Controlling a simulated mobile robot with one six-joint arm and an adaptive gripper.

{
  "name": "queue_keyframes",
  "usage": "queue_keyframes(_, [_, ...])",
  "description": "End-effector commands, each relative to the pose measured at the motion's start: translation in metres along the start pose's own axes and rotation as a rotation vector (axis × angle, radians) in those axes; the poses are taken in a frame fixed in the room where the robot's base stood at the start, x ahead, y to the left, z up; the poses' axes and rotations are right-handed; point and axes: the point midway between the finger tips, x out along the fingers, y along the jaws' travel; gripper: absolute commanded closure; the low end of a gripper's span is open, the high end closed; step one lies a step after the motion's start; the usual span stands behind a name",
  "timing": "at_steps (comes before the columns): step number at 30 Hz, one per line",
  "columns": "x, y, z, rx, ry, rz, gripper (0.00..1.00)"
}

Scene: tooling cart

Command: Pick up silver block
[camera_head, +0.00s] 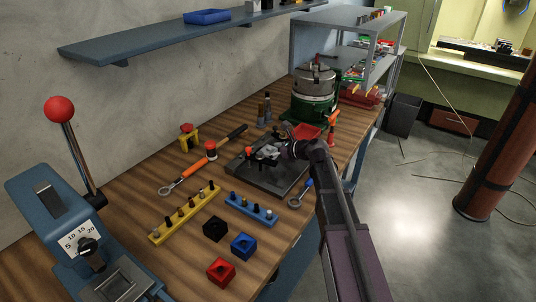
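My gripper (264,154) is over the dark grey tray or plate (262,180) on the wooden workbench, reached in from the right by my arm. The gripper is small and dark here, and its fingers blend with the grey parts around them. I cannot tell whether they are apart or closed, or whether anything is between them. I cannot make out a silver block for certain; it may be hidden by the gripper. A black block (215,228), a blue block (243,246) and a red block (221,271) stand near the bench's front edge.
A yellow holder (185,214) and a blue holder (251,209) carry small upright pieces. A wrench (187,177) lies left of the tray. A green machine (314,96) stands behind. A blue lever press (62,220) fills the left. Bare bench lies around the blocks.

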Motion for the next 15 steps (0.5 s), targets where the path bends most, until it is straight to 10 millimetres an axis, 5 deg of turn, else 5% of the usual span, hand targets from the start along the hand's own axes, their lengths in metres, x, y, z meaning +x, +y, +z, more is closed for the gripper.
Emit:
queue_keyframes(1, [0.0,-0.0001,0.0,0.0,0.0,0.0,0.36])
queue_keyframes(6, [0.0,-0.0001,-0.0001,0.0,0.0,0.0,0.86])
queue_keyframes(7, [0.0,-0.0001,0.0,0.0,0.0,0.0,0.9])
queue_keyframes(15, [-0.0001,0.0,0.0005,0.0,0.0,0.0,0.9])
